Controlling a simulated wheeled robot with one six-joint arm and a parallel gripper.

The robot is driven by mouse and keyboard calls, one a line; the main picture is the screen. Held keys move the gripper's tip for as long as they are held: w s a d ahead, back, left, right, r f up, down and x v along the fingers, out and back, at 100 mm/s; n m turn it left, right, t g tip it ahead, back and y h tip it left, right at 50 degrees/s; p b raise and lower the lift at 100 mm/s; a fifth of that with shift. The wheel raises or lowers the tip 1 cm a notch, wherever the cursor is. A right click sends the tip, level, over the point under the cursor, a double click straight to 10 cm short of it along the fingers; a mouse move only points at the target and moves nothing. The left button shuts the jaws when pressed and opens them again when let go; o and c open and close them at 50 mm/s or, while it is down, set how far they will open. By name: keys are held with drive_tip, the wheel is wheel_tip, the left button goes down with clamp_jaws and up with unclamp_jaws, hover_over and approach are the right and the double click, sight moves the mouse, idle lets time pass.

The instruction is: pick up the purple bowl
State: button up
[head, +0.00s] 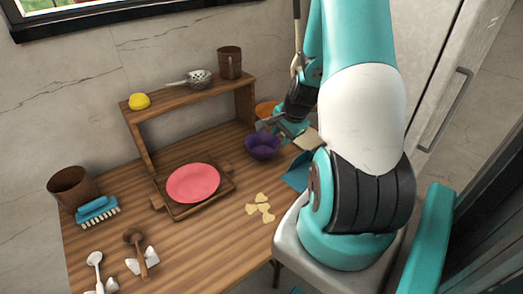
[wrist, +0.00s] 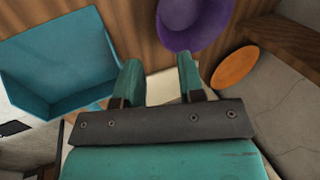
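The purple bowl (head: 262,147) stands upright on the wooden counter, right of the pink plate in the head view. In the wrist view the bowl (wrist: 190,27) is at the top, cut by the frame edge, ahead of my fingers and slightly right. I cannot tell the exact gap between the fingers and the bowl.
An orange round object (head: 266,108) is behind the bowl. A teal dustpan-like item (head: 297,174) lies to its right. The pink plate (head: 193,183) sits on a wooden tray. Yellow chips (head: 261,207) lie in front. A wooden shelf (head: 190,94) stands behind.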

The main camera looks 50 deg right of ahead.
sight(270, 157)
drive_tip(key=x, duration=0.9)
drive_tip(key=shift+w+f+p, duration=0.2)
drive_tip(key=shift+f+p, duration=0.05)
drive_tip(key=shift+p, duration=0.15)
clamp_jaws()
